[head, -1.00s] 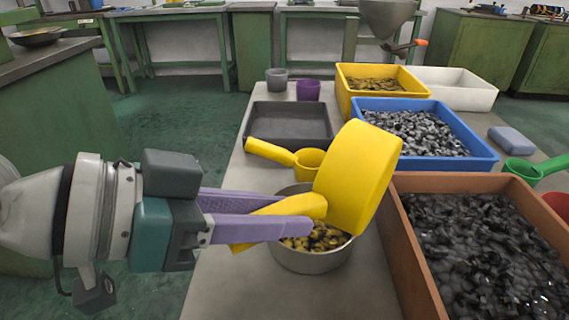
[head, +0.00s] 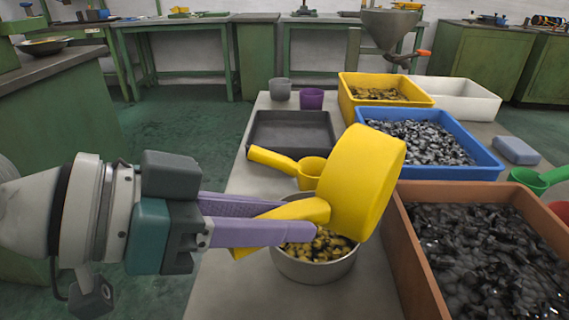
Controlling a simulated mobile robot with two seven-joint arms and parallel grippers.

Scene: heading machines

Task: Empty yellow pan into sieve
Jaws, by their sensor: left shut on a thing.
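The yellow pan (head: 365,182) is tilted steeply on its side above a round metal sieve (head: 314,270). My left gripper (head: 275,222) is shut on the pan's yellow handle, its purple fingers on either side of it. Brassy yellow pieces and some dark ones (head: 322,246) lie in the sieve. The pan's inside faces away, so I cannot tell whether anything is left in it. The pan hides part of the sieve's rim. My right gripper is not in view.
A yellow scoop (head: 305,168) lies behind the sieve, beside a dark grey tray (head: 290,127). An orange-brown bin (head: 408,262) of dark pieces stands close on the right. Blue (head: 497,166), yellow (head: 346,98) and white (head: 480,102) bins stand farther back.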

